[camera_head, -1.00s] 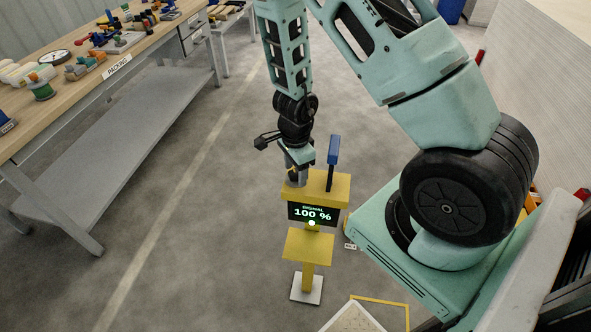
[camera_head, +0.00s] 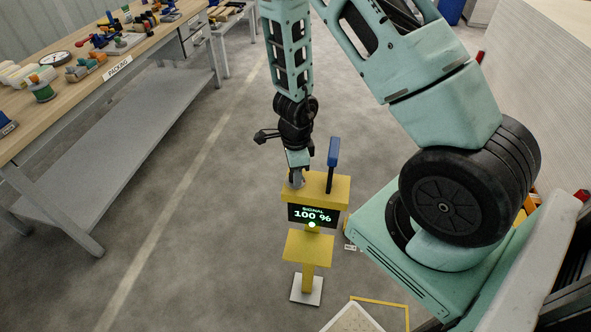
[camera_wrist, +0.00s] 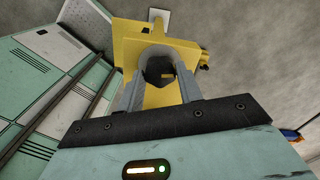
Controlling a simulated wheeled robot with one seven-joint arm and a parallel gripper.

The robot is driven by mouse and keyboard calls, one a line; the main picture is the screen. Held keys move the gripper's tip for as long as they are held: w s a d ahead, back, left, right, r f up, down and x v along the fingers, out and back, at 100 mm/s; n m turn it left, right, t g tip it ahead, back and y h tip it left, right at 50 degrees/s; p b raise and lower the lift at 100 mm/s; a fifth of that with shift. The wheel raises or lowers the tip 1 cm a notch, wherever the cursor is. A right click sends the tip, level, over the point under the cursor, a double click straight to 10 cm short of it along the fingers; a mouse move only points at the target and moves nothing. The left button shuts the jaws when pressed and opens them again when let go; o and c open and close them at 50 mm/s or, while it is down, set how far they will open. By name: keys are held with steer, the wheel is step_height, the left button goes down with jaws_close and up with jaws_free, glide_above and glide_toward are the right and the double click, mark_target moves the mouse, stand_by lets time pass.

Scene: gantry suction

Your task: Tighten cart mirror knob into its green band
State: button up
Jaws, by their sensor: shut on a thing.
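A yellow stand (camera_head: 308,247) rises from a pale square base on the floor. Its black display (camera_head: 312,214) reads "SIGNAL 100 %", with a small lit dot below. A blue lever (camera_head: 334,151) on a black stem stands upright at the right of the stand's top. My gripper (camera_head: 297,181) is at the top's left end, pointing down. In the wrist view its grey fingers (camera_wrist: 160,84) are closed around a dark knob (camera_wrist: 158,69) with a small yellow mark. The fingers hide the knob in the head view. I cannot make out a green band.
A workbench (camera_head: 110,86) with many small parts and a "PACKING" label runs along the left. Grey floor (camera_head: 185,225) lies clear between it and the stand. A yellow-edged floor marking (camera_head: 388,301) is near the bottom right. A ribbed pale wall stands at right.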

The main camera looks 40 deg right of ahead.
steer(key=m, duration=0.5)
steer(key=shift+p, duration=0.3)
stand_by(0.4)
steer(key=o, duration=1)
steer(key=shift+r, duration=0.1)
step_height(320, 180, up, 17)
steer(key=p, duration=1.2)
steer(key=shift+r, duration=0.1)
